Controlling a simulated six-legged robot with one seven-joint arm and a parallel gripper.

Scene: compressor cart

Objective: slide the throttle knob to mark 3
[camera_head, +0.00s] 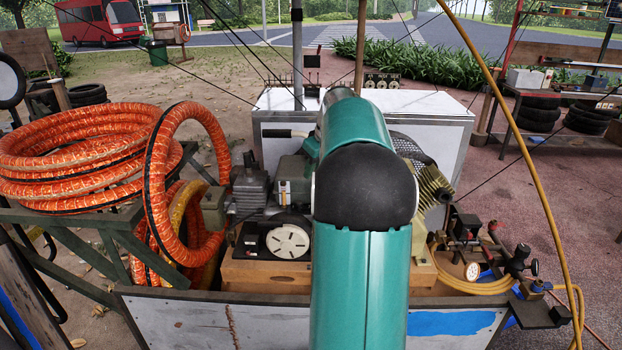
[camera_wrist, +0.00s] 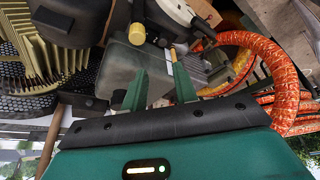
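My gripper (camera_wrist: 160,68) shows in the wrist view with its two teal fingers apart. The gap between them looks empty. Just past the fingertips is a grey engine housing (camera_wrist: 130,68) with a small yellow knob-like part (camera_wrist: 137,34) and a short brass-coloured piece (camera_wrist: 173,53). I cannot tell which of these, if either, is the throttle knob, nor whether a finger touches anything. No scale or mark 3 is readable. In the camera_head view my teal arm covers the middle of the cart, and my gripper is hidden behind it.
The engine (camera_head: 292,182) stands on the cart, with a white round recoil cover (camera_head: 288,241) in front. Orange hose coils (camera_head: 75,150) lie at the left. A yellow hose (camera_head: 545,180) arches at the right, near a gauge and valve fittings (camera_head: 515,260). A white-topped box (camera_head: 430,105) stands behind.

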